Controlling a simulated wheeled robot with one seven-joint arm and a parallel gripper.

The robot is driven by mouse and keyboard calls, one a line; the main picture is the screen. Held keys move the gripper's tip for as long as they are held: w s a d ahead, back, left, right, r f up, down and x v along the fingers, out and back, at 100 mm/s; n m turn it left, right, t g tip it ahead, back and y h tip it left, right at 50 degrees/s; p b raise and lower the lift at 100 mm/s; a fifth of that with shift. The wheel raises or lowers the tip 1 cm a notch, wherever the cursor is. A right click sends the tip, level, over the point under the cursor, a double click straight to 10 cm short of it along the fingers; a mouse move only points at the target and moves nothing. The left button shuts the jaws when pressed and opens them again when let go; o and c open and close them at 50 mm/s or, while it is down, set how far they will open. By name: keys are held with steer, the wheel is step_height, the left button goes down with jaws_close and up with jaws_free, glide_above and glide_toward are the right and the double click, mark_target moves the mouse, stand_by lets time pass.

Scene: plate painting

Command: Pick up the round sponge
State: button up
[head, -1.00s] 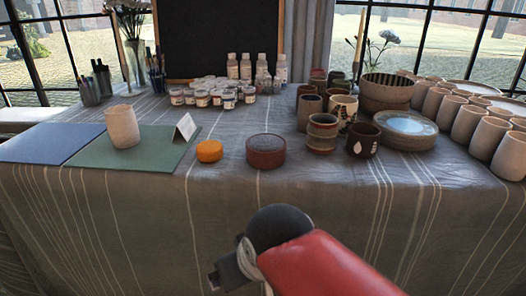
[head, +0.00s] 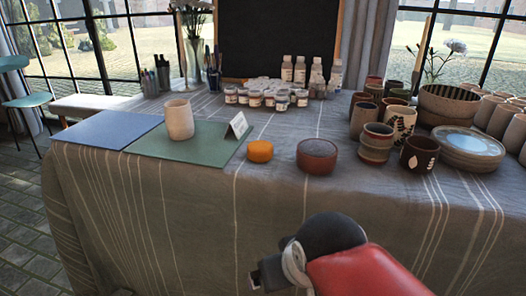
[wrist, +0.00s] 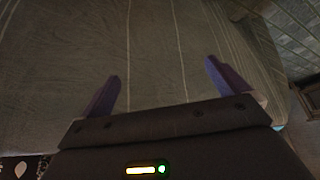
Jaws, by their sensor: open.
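An orange round sponge (head: 260,151) lies flat on the cloth-covered table, near its front edge in the head view. It sits between the green mat and a brown round pot. My gripper (wrist: 162,68) is open and empty in the wrist view, its two purple fingers apart, facing the striped cloth. In the head view my red and black arm is in front of the table, lower than the sponge and to its right. The fingers are hard to make out there. The sponge is not visible in the wrist view.
The brown pot (head: 317,156) stands close right of the sponge. A beige cup (head: 179,119) and a white card (head: 237,125) stand on the green mat (head: 205,152) to the left. Paint jars (head: 268,98) are behind; painted cups (head: 376,142) crowd the right.

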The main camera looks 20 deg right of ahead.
mark_target(259, 144)
stand_by(0.4)
